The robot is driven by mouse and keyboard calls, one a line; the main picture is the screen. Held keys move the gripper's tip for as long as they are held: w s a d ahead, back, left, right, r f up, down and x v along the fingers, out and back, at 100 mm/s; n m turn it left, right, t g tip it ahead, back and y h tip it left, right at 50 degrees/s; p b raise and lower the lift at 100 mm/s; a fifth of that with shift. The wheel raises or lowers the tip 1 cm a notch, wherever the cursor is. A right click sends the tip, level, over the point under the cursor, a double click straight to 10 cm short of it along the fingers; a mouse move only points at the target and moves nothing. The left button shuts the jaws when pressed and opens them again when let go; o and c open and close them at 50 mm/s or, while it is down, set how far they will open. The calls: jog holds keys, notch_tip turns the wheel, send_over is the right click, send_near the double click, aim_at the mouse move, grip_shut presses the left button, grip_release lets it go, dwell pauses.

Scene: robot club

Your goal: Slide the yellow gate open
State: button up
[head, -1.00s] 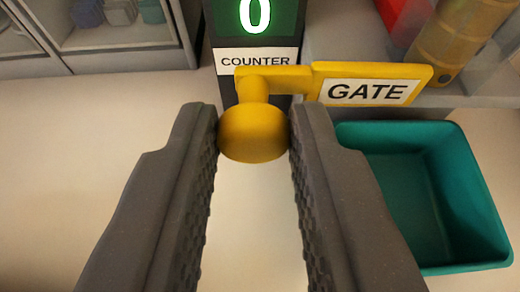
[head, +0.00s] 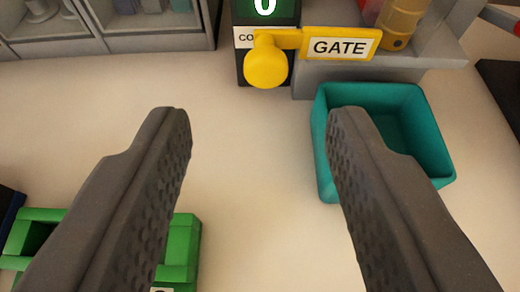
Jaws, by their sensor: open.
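The yellow gate (head: 362,55) carries a white label reading GATE and stands at the upper middle of the head view. An arm runs left from it to a round yellow knob (head: 266,66), which hangs in front of the counter. My gripper (head: 258,112) is wide open and empty. Its fingertips are apart from the knob, which shows beyond them, near the middle of the gap.
The black counter (head: 265,12) shows a green 0, its label partly covered by the knob. A teal bin (head: 322,140) sits below the gate, partly behind my right finger. A green block-like holder (head: 185,240) is at lower left. Grey shelving (head: 160,35) stands at the upper left.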

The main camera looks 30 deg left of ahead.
jog(key=v, duration=0.7)
jog(key=shift+s+d+r, duration=0.1)
jog(key=w+d+r+m+t+h, duration=0.1)
jog(key=w+d+r+m+h, duration=0.15)
jog(key=d+r, duration=0.7)
jog(key=w+d+r+m+t+h, duration=0.1)
jog(key=d+r+h, duration=0.35)
jog(key=r, duration=0.75)
jog(key=s+d+r+m+t, duration=0.1)
jog(key=s+r, duration=0.5)
jog(key=r, duration=0.6)
jog(key=s+d+r+m+t, duration=0.1)
jog(key=s+r, duration=0.4)
jog(key=r, duration=0.7)
jog(key=shift+s+m, duration=0.35)
jog(key=shift+m, duration=0.3)
jog(key=shift+d, duration=0.1)
